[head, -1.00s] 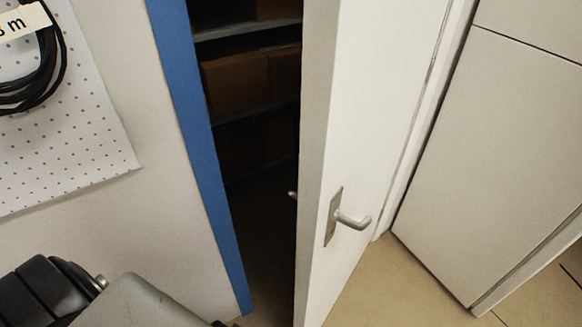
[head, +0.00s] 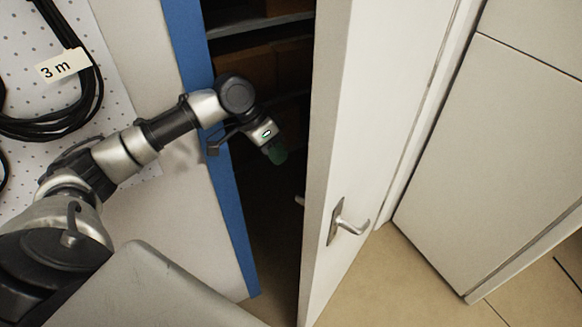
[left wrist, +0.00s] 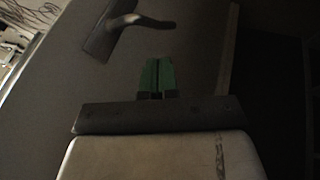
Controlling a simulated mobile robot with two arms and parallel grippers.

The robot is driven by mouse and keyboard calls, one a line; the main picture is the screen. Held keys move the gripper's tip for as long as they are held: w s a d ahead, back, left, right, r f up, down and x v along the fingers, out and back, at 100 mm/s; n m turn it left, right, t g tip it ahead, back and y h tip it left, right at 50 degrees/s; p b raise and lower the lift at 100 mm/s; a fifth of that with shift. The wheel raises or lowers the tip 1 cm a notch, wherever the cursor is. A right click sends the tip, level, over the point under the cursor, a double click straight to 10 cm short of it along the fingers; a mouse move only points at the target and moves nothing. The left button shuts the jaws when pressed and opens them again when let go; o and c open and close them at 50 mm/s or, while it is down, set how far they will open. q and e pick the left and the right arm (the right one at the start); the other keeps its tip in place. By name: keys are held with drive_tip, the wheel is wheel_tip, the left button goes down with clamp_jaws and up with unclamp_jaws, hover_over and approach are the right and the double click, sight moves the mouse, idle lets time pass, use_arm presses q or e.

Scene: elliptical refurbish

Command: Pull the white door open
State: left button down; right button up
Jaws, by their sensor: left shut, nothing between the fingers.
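The white door (head: 385,110) stands ajar, with a dark gap between its free edge and the blue door frame (head: 228,215). A silver lever handle (head: 345,225) sits on its outer face. My left arm reaches across the frame, and my left gripper (head: 276,152) is in the gap, shut and empty, apart from the door edge in the picture. In the left wrist view the green fingertips (left wrist: 157,75) are together before the shaded inner face of the door (left wrist: 190,40). The inner handle (left wrist: 125,25) shows just beyond them. My right gripper is not in view.
Dark shelves (head: 262,27) with brown boxes (head: 285,65) are inside the opening. A pale wall with a dotted board and coiled black cable (head: 85,110) is on the left. A light cabinet (head: 500,150) stands right of the door. Tan floor (head: 385,275) in front of the door is clear.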

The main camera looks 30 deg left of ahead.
use_arm(q)
drive_tip(key=p+x, duration=0.2)
drive_tip(key=x, duration=0.7)
drive_tip(key=shift+f, duration=0.3)
drive_tip(key=shift+w+d, duration=0.15)
